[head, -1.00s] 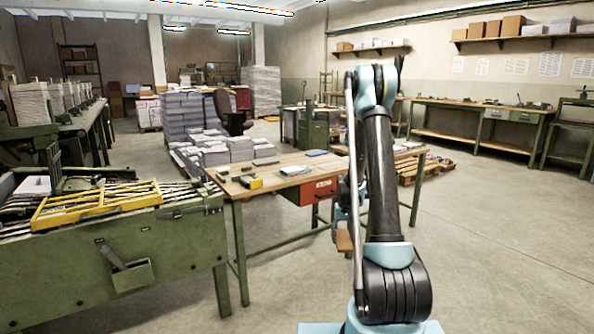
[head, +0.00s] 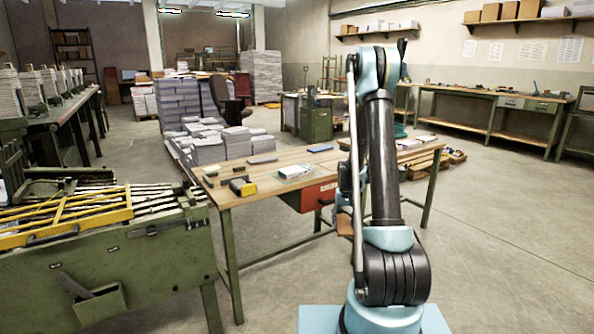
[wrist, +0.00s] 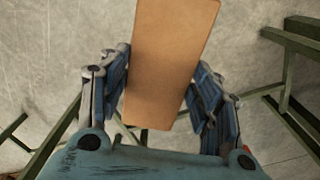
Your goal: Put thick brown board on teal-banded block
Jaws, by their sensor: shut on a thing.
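The thick brown board (wrist: 172,45) is held between the fingers of my gripper (wrist: 161,62) in the wrist view, with bare floor beneath it. In the head view the board (head: 345,228) shows small beside my arm, in front of the table edge and below the table top. My arm mostly hides the gripper there. A whitish block with a greenish side (head: 295,172) lies on the wooden table; it may be the teal-banded block, but its band is too small to tell.
The wooden table (head: 265,183) also bears a yellow-and-black item (head: 243,187), a blue flat item (head: 320,148) and other small things. A green machine (head: 130,250) stands close to its left. Paper stacks (head: 222,145) stand behind.

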